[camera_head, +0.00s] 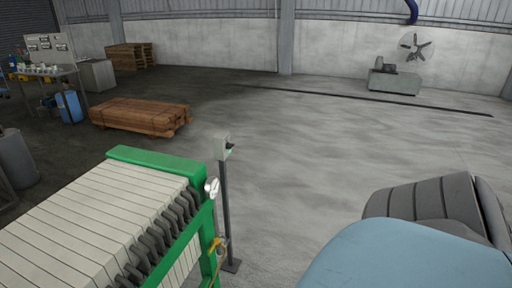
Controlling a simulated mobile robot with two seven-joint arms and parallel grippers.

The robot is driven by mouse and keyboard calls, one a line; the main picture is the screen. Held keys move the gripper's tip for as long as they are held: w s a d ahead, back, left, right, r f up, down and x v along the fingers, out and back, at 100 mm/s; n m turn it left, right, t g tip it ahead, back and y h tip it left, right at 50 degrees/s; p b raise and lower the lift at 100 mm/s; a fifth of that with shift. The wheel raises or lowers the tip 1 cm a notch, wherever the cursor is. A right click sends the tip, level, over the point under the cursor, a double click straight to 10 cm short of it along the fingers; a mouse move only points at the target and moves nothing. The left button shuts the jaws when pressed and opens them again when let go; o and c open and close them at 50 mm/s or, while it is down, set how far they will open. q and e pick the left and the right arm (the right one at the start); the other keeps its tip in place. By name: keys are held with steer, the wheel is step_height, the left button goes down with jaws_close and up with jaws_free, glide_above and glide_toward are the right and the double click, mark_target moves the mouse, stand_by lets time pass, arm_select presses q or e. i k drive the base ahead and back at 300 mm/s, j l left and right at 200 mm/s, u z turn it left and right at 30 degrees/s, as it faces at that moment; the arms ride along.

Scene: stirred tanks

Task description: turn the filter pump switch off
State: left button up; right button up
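A small grey switch box (222,147) stands on top of a thin dark post, just beyond the far right corner of the filter press. A small dark part, perhaps its lever, sticks out on its right side; I cannot tell which position it is in. No label can be read, so I cannot confirm that it is the filter pump switch. Neither of my grippers is in view.
The filter press, with pale plates and a green frame (158,161), fills the lower left. A round gauge (212,187) sits at its corner. Stacked brown timber (140,115) lies farther back. Open concrete floor (330,160) lies right of the post.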

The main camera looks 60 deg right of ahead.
mark_target(228, 146)
steer(key=z, duration=1.6)
steer(key=i+l+u, duration=0.1)
steer(key=u, duration=0.35)
steer(key=l+u, duration=0.2)
steer(key=u, duration=0.2)
steer(key=i+l+u, duration=0.1)
steer(key=l+u, duration=0.15)
steer(key=u, duration=0.2)
steer(key=l+u, duration=0.5)
steer(key=l, duration=0.55)
